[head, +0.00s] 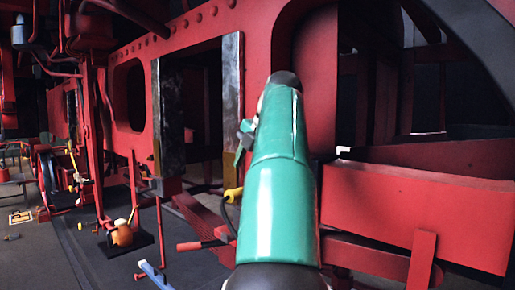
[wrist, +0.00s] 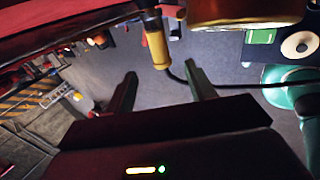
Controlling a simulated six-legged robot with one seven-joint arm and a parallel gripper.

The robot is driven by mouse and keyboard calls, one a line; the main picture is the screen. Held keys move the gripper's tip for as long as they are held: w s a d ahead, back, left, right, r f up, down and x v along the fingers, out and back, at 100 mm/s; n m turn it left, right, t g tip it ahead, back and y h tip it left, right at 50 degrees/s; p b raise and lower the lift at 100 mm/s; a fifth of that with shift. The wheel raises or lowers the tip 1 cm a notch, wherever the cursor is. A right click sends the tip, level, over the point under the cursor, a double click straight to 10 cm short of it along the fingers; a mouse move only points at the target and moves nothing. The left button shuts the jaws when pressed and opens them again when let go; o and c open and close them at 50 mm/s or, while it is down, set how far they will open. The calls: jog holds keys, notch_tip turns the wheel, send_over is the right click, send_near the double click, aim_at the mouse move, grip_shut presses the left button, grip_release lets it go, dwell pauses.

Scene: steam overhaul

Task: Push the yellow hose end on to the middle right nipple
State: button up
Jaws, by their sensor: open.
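In the wrist view my gripper (wrist: 160,69) is open, its two dark fingers spread apart. The yellow hose end (wrist: 157,50) shows just beyond and between the fingertips, and the fingers are not closed on it. A black hose (wrist: 240,88) runs from its lower end to the right. A grey metal piece (wrist: 151,23) meets its upper end; I cannot tell whether this is the middle right nipple or how far the two are joined. In the head view a yellow piece (head: 233,194) shows left of my teal arm, with a dark hose below it. My gripper cannot be made out there.
A brass-coloured cylinder (wrist: 245,12) lies close to the right of the hose end. A red frame (head: 200,90) with openings stands at the left and behind my arm, and a red box-shaped beam (head: 415,210) is at the right.

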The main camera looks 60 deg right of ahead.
jog(key=v, duration=0.6)
jog(key=shift+r, duration=0.25)
jog(key=shift+s, duration=0.15)
jog(key=shift+a, duration=0.1)
jog(key=w+a+f+m+y, duration=0.1)
jog(key=w+a+f+m, duration=0.45)
jog(key=a, duration=0.55)
jog(key=w+a+f+m, duration=0.4)
jog(key=w+a+f, duration=0.2)
jog(key=a, duration=0.6)
jog(key=s+a+f+m, duration=0.3)
jog(key=s+a+f, duration=0.2)
jog(key=a+f, duration=0.5)
jog(key=s+a+f+m, duration=0.3)
jog(key=s+a+f, duration=0.2)
jog(key=a+f, duration=0.5)
notch_tip(320, 180, down, 6)
jog(key=shift+s+f, duration=0.1)
jog(key=shift+s, duration=0.1)
